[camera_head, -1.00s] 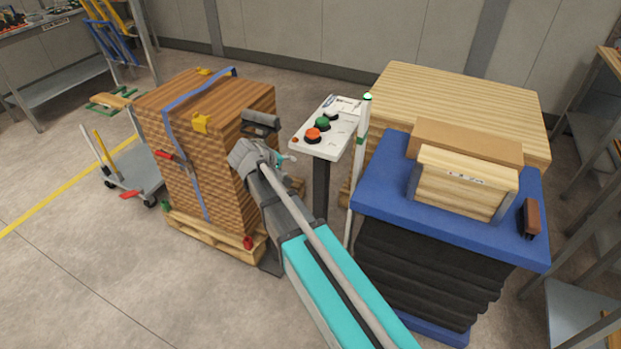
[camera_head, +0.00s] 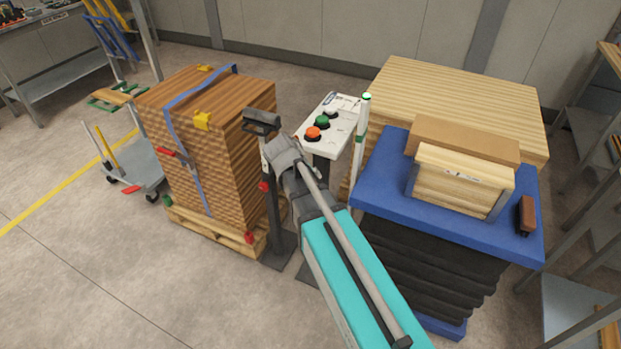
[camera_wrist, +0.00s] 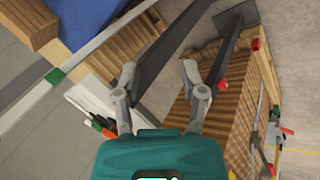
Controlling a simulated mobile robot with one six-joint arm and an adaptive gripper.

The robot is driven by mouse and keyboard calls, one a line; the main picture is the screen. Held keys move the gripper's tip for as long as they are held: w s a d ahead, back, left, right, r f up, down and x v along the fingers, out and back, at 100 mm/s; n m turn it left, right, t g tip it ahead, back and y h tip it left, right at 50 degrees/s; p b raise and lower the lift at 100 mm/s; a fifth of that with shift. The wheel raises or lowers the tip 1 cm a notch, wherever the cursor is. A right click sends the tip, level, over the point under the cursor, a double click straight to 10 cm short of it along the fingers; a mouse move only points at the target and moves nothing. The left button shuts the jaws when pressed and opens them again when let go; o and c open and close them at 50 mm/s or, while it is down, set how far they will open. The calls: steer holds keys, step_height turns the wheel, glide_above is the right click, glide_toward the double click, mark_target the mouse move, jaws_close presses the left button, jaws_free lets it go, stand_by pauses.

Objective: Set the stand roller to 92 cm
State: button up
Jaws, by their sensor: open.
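The stand roller (camera_head: 262,122) is a dark roller on a black upright post, with a flat base on the floor. A red knob (camera_head: 263,187) sits on the post below the roller; I cannot read a height scale. In the head view my wrist is just right of the post, and my fingertips are hard to make out there. In the wrist view my gripper (camera_wrist: 158,73) is open and empty. There, the stand post (camera_wrist: 225,48) runs beside the right finger, and a red knob (camera_wrist: 222,84) shows close to that fingertip. The roller itself is not clear in that view.
A strapped wood stack (camera_head: 205,140) on a pallet stands close left of the stand. A control panel (camera_head: 343,107) with coloured buttons is just behind my wrist. A blue lift table (camera_head: 385,190) with boards stands at right. Open floor (camera_head: 110,270) lies front left.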

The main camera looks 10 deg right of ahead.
steer(key=s+d+f+m+g+y, duration=0.1)
steer(key=s+d+y, duration=0.1)
steer(key=s, duration=0.4)
steer(key=s+d+f+m+g+y, duration=0.1)
steer(key=s+m+g+y, duration=0.1)
steer(key=s, duration=0.4)
steer(key=shift+s+d+f+y, duration=0.3)
steer(key=shift+s+d+y, duration=0.1)
steer(key=shift+y, duration=0.3)
